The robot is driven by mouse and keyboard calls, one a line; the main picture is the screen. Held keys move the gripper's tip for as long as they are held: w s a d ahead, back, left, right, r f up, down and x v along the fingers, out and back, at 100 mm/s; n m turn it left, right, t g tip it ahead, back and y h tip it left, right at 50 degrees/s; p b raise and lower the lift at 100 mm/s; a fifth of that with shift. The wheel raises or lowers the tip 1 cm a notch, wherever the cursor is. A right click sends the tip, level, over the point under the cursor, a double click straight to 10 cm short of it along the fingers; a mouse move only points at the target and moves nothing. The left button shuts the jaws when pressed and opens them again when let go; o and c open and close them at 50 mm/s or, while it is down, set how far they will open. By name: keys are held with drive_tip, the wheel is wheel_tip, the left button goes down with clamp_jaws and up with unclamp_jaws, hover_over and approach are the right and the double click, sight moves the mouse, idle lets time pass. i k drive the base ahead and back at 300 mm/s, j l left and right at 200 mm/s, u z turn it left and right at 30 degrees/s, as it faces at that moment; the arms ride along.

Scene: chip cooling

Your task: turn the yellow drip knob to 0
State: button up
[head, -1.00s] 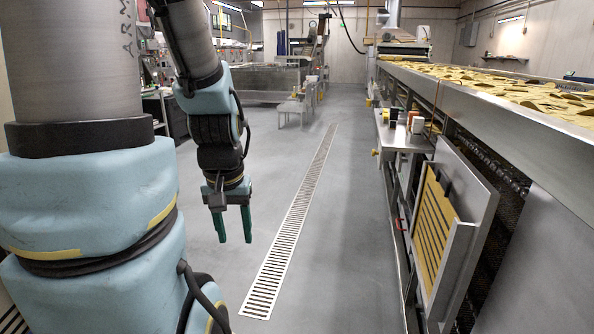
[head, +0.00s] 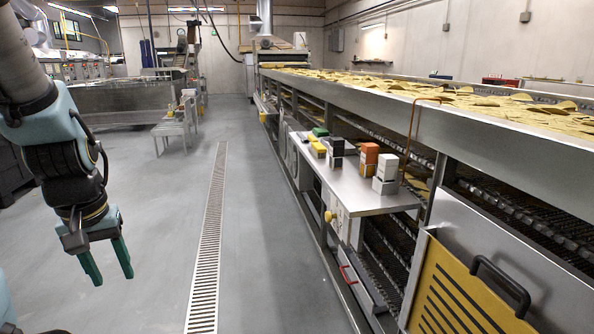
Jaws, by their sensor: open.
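A small yellow knob (head: 328,216) sticks out of a pale panel (head: 341,222) under the front edge of the steel side shelf, on the long conveyor machine. It is small in the view, and I cannot read its setting or any scale. My gripper (head: 111,277) hangs at the left with its two green fingers pointing down and apart. It is empty, over the grey floor, and well to the left of the knob, not touching anything.
The steel shelf (head: 380,202) holds several small orange, white, black, yellow and green blocks. A red handle (head: 348,274) sits below it. A yellow striped panel (head: 455,300) with a black handle leans at lower right. The floor around the drain grate (head: 208,240) is clear.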

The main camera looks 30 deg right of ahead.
sight(329, 217)
drive_tip(key=i+j+z, duration=0.1)
drive_tip(key=i+z, duration=0.3)
drive_tip(key=i+j+z, duration=0.15)
drive_tip(key=i+z, duration=0.2)
drive_tip(key=i+j+z, duration=0.75)
drive_tip(key=k+l, duration=0.05)
drive_tip(key=k, duration=0.05)
